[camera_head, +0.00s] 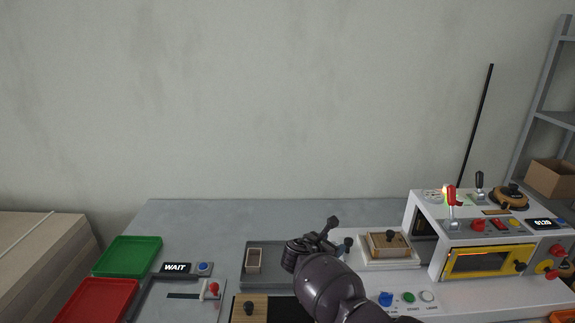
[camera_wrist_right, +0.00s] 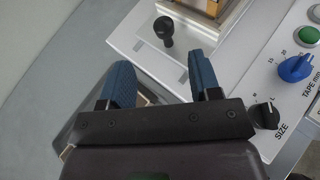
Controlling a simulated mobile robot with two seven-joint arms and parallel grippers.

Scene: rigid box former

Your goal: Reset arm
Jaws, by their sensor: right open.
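My right gripper (camera_head: 331,229) is over the middle of the table in the head view, just left of the white box former machine (camera_head: 420,245). In the right wrist view my right gripper (camera_wrist_right: 161,80) shows two blue fingertips spread apart with nothing between them. The machine's white base, a black ball knob (camera_wrist_right: 163,27), the blue tape knob (camera_wrist_right: 296,68) and the black size knob (camera_wrist_right: 264,115) lie beyond and to the right of the fingers. My left gripper is not in view.
A green tray (camera_head: 128,256) and a red tray (camera_head: 97,300) are at the left. A grey tray holds a small open box (camera_head: 254,260) beside my right arm. A WAIT sign (camera_head: 176,267) stands near a blue button. The back of the table (camera_head: 270,215) is clear.

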